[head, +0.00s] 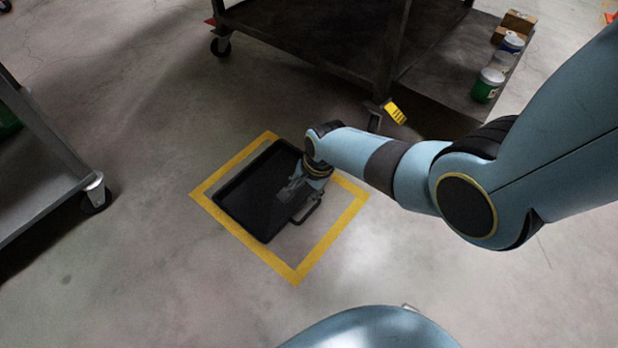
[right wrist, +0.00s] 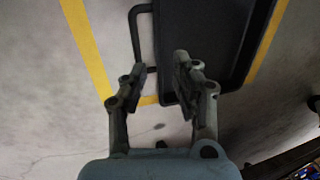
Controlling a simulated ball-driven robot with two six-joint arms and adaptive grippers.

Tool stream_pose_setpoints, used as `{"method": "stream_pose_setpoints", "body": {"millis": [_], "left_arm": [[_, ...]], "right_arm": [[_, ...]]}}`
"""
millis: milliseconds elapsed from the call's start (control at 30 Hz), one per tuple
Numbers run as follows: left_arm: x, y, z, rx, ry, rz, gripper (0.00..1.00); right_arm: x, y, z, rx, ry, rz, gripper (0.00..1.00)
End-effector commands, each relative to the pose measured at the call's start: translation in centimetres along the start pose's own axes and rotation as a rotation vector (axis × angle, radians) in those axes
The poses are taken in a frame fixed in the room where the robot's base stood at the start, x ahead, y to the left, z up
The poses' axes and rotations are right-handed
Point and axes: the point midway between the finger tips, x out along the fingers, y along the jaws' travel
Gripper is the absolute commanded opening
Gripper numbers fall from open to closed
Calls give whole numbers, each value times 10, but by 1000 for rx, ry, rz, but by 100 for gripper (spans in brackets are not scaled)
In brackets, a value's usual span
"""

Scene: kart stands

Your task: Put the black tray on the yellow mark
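The black tray (head: 255,196) is a shallow rectangular pan inside the yellow mark (head: 246,239), a square outline taped on the floor. It appears to lie flat, nearer the mark's back-left side, with bare floor along the front right. Its handle (right wrist: 135,35) sticks out of one side. My right gripper (head: 298,192) is low over the tray's handle side. In the right wrist view, its fingers (right wrist: 157,85) are spread, with the handle's end and the tray rim (right wrist: 162,60) near the right finger; contact cannot be told. My left gripper is not in view.
A dark wheeled cart (head: 325,62) stands behind the mark, with cans (head: 488,84) and small boxes on its right part. A yellow tag (head: 394,112) hangs near its caster. Another cart (head: 40,165) stands at left. The floor in front is clear.

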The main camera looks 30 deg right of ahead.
Motion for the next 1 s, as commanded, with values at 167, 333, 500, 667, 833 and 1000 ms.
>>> {"method": "stream_pose_setpoints", "body": {"millis": [167,333,500,667,833,1000], "left_arm": [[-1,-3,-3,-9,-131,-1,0],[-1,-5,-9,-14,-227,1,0],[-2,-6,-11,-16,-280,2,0],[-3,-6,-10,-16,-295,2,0],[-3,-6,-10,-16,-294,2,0],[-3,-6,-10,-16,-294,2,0]], "right_arm": [[-19,-3,-1,0,2,-4,29],[-29,-2,-1,0,2,-4,29],[-32,-1,0,0,1,-2,29],[-33,0,0,0,0,0,29],[-36,22,2,-82,22,-19,29],[-73,86,14,-406,119,-94,29]]}}
